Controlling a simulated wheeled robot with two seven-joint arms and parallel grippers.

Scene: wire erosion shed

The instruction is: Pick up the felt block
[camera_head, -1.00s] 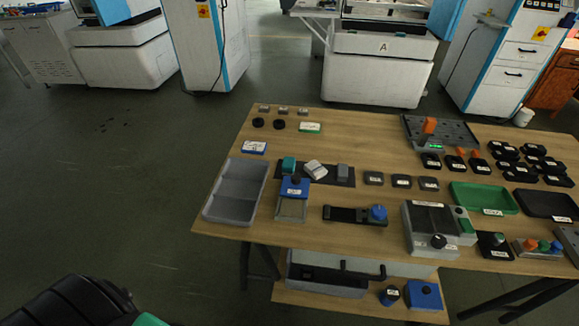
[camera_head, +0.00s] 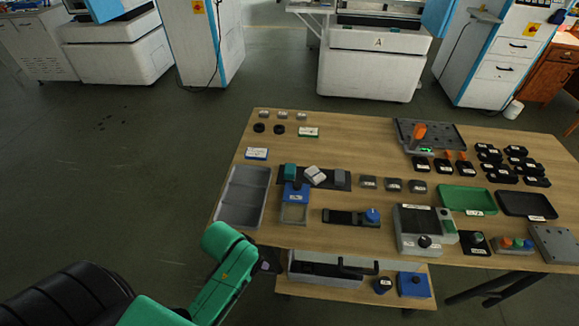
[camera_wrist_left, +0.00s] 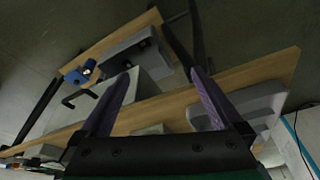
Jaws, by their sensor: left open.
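A dark strip (camera_head: 327,187) on the table carries a teal block (camera_head: 290,171), a tilted pale block (camera_head: 315,174) and a grey block (camera_head: 340,179). I cannot read their labels, so I cannot tell which is the felt block. My left gripper (camera_head: 268,264) is low, in front of the table's front left edge, apart from these blocks. In the left wrist view its two fingers (camera_wrist_left: 162,85) are spread with nothing between them. My right gripper is not in view.
A blue-topped fixture (camera_head: 295,193) stands before the strip. A lower shelf (camera_head: 345,295) holds a grey bin and blue items. Floor left of the table is clear.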

